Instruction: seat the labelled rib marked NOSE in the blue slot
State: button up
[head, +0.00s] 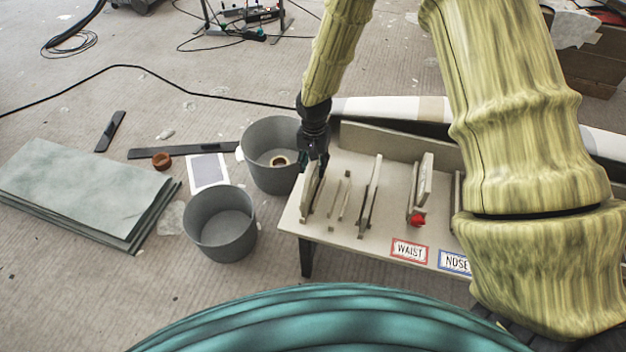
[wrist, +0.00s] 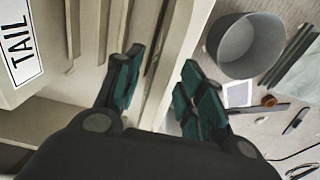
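A beige rack (head: 345,232) holds several upright ribs. My gripper (head: 314,164) is at its left end, pointing down at the leftmost rib (head: 309,198). In the wrist view, the teal fingers (wrist: 158,88) are apart, with a thin beige upright edge (wrist: 166,58) between them. I cannot tell whether they touch it. No NOSE mark on any rib is readable. A blue-bordered NOSE label (head: 454,262) is on the rack's front edge at the right. The blue slot is not clearly visible; my arm covers that part of the rack.
A red-bordered WAIST label (head: 409,250) is left of NOSE. A rib (head: 423,183) stands behind WAIST with a red piece (head: 417,220) at its foot. A TAIL label (wrist: 20,42) shows in the wrist view. Grey buckets (head: 220,224) (head: 268,158) stand left of the rack.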

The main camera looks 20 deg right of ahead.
jog(key=shift+s+f, duration=0.1)
jog(key=shift+f, duration=2.15)
grip_shut()
